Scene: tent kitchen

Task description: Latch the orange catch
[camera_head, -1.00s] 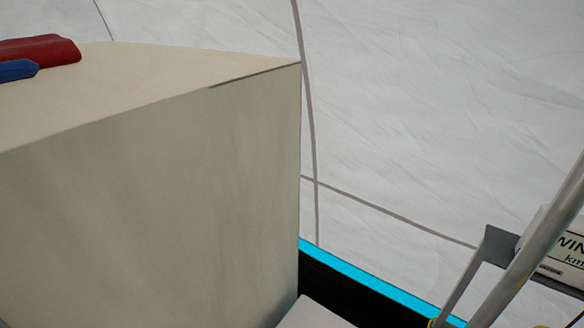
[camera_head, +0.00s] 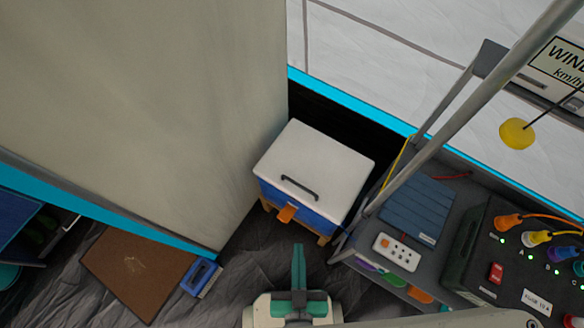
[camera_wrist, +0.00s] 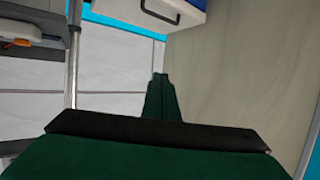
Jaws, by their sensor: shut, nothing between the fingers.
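The orange catch (camera_head: 287,213) is a small tab on the front of a blue cooler box (camera_head: 325,205) with a white lid (camera_head: 315,150) and a dark handle. In the head view it sticks out from the box front below the lid's edge; I cannot tell whether it is fastened. My gripper (camera_head: 298,252) has green fingers, shut and empty, in front of and below the catch in the picture, apart from it. In the wrist view my gripper (camera_wrist: 160,78) points toward the box, whose white lid (camera_wrist: 145,22) and handle show at the top. The catch is not visible there.
A large beige cabinet (camera_head: 130,100) stands left of the box. A grey metal rack (camera_head: 400,250) with a power strip (camera_head: 396,250) and a black control case (camera_head: 510,250) stands close on the right. A brown mat (camera_head: 135,270) and blue object (camera_head: 201,278) lie on the floor left.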

